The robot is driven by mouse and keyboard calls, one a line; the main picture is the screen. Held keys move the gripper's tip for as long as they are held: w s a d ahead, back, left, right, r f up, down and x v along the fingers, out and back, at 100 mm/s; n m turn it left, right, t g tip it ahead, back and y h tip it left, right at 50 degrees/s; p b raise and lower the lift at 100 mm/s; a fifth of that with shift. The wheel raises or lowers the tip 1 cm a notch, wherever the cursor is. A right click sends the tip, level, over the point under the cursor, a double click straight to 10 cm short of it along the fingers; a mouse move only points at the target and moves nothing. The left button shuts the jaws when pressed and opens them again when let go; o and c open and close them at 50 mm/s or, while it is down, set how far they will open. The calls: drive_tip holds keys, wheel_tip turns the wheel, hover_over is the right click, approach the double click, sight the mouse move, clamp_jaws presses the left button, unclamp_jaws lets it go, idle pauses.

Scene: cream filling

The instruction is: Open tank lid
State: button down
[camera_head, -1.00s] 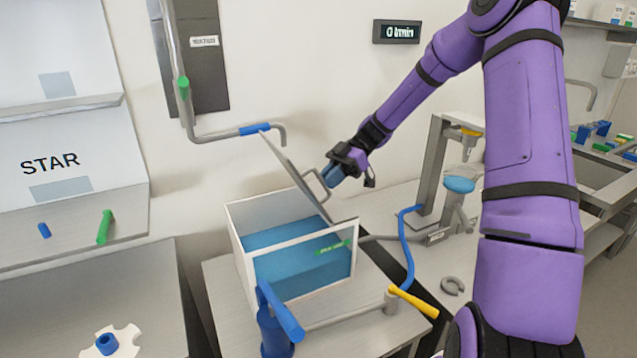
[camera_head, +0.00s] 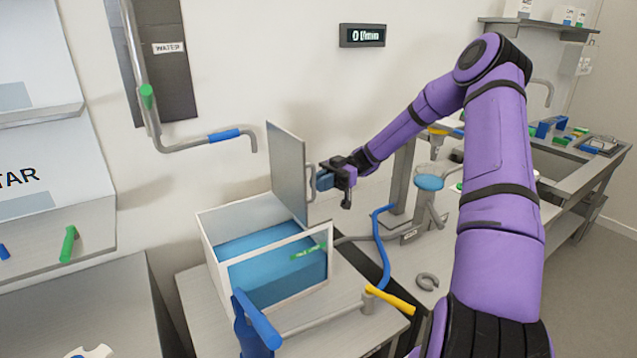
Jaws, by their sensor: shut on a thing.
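The tank (camera_head: 209,233) is a white-framed box with clear walls and blue liquid inside, standing on a grey table. Its grey lid (camera_head: 287,168) stands about upright on the tank's right side, so the top is open. A grey handle (camera_head: 310,184) is on the lid's right face. My gripper (camera_head: 322,181) is at this handle, to the right of the lid, and is shut on it.
A water pipe with a blue section (camera_head: 224,135) ends just left of the lid. A blue lever (camera_head: 258,320) and a yellow-handled valve (camera_head: 390,300) are in front of the tank. A dispenser stand with a blue disc (camera_head: 429,183) is to the right. A flow display (camera_head: 362,35) reads 0 l/min.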

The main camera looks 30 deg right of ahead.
drive_tip(key=c, duration=1.2)
unclamp_jaws()
drive_tip(key=shift+o, duration=0.2)
drive_tip(key=w+d, duration=0.2)
drive_tip(key=d, duration=0.8)
drive_tip(key=shift+d, duration=0.3)
